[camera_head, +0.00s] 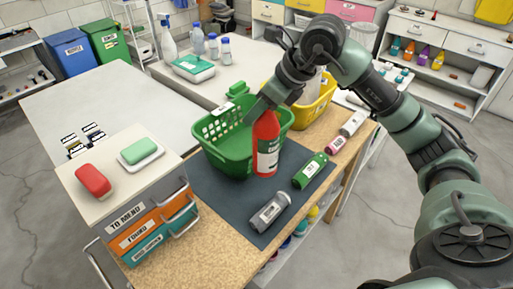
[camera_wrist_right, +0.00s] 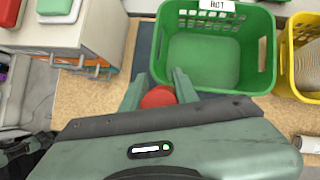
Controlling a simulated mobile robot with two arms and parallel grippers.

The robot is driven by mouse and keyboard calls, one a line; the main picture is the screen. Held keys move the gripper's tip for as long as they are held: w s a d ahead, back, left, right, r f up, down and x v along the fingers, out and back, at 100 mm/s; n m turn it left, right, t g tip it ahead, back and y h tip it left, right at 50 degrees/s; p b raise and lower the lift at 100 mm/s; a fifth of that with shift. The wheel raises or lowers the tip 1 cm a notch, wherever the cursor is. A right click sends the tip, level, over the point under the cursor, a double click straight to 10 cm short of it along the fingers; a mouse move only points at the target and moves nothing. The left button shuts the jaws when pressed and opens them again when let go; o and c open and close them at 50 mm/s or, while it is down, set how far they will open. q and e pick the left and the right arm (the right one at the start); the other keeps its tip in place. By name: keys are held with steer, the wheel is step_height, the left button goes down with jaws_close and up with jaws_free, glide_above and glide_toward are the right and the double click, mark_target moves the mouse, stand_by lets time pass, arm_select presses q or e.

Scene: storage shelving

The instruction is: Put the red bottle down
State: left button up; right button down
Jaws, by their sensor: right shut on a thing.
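The red bottle (camera_head: 266,145) has a white label and stands upright at the front right side of the green basket, over the dark mat (camera_head: 221,198). I cannot tell whether its base touches the mat. My right gripper (camera_head: 262,108) is shut on the top of the bottle. In the right wrist view the red bottle top (camera_wrist_right: 158,97) sits between the two green fingers of the right gripper (camera_wrist_right: 159,88). The green basket (camera_head: 225,160) is empty in the right wrist view (camera_wrist_right: 255,80). My left gripper is not in view.
A green bottle (camera_head: 310,171) and a grey bottle (camera_head: 270,213) lie on the mat to the right and front. A yellow basket (camera_head: 318,108) stands behind. A drawer unit (camera_head: 135,190) stands left, with red and green items on top.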

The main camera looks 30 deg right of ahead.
mark_target(255, 147)
step_height(255, 147, down, 7)
steer(key=shift+a+f+p, duration=0.1)
steer(key=shift+a+p, duration=0.05)
steer(key=shift+p, duration=0.2)
step_height(255, 147, down, 4)
steer(key=shift+r+p, duration=0.25)
steer(key=shift+p, duration=0.05)
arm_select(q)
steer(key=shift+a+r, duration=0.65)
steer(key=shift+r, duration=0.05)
arm_select(e)
steer(key=shift+f, duration=0.2)
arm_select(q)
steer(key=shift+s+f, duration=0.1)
arm_select(e)
steer(key=shift+f, duration=0.15)
steer(key=c, duration=1.1)
jaws_free()
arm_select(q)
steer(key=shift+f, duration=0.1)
arm_select(e)
steer(key=shift+s, duration=0.1)
